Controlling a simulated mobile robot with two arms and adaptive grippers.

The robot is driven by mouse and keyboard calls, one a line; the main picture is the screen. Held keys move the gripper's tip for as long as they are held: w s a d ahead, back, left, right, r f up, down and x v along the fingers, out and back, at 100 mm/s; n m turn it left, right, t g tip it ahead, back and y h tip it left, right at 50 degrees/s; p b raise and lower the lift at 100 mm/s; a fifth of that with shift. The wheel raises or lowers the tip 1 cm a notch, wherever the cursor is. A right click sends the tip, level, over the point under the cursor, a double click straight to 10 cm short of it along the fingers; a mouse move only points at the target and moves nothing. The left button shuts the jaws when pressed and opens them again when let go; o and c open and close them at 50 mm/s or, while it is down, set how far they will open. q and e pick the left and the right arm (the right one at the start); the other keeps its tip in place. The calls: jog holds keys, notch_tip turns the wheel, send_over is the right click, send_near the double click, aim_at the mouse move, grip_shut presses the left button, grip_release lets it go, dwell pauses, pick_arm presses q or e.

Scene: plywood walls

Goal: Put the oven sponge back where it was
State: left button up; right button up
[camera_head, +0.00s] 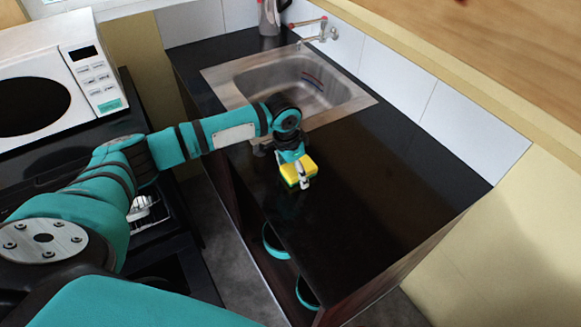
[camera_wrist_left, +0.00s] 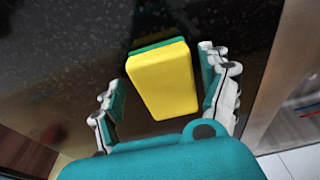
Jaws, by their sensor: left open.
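The sponge (camera_head: 298,172), yellow with a green layer, is on the black countertop (camera_head: 365,200) in front of the sink. My left gripper (camera_head: 298,182) is over the counter at the sponge, and its wrist and arm hide part of it from the head view. In the left wrist view the sponge (camera_wrist_left: 163,82) lies between the two spread fingers of the left gripper (camera_wrist_left: 165,88). The fingers are open, with a gap visible on both sides of the sponge. My right gripper is not in view.
A metal sink (camera_head: 305,88) with a tap (camera_head: 322,34) is set into the counter behind the sponge. A kettle (camera_head: 270,15) stands at the back. A white microwave (camera_head: 55,85) is at the left. The counter right of the sponge is clear.

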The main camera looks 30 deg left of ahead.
aim_at(293, 171)
pick_arm(q)
jog(key=shift+w+d, duration=0.1)
jog(key=shift+w+r, duration=0.1)
jog(key=shift+r, duration=0.05)
jog(key=r, duration=0.4)
jog(key=shift+d+r+b, duration=0.2)
jog(key=shift+b, duration=0.2)
notch_tip(293, 171, up, 7)
jog(key=s, duration=0.1)
jog(key=shift+s+a+b, duration=0.25)
jog(key=shift+a+b, duration=0.1)
jog(key=shift+a, duration=0.1)
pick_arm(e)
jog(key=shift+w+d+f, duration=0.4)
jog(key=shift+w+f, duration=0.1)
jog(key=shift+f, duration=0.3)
